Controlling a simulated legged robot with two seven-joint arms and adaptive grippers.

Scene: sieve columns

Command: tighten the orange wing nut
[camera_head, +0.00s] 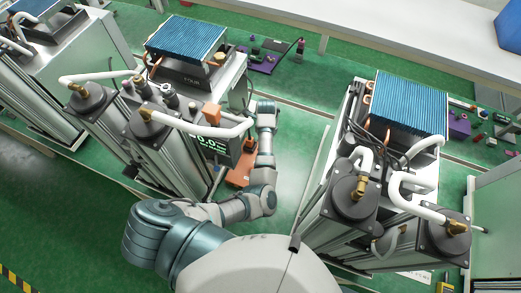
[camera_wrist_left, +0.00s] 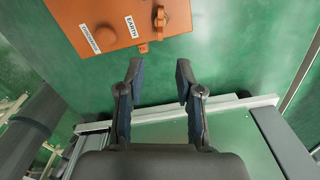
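In the head view the orange box (camera_head: 241,170) lies low beside my left arm; the nut cannot be made out there. My right gripper is not in view.
A sieve-column unit with a blue-finned block (camera_head: 187,38) stands left of my arm, and a similar unit (camera_head: 410,102) stands right. White hoses (camera_head: 200,128) curve over the left columns.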

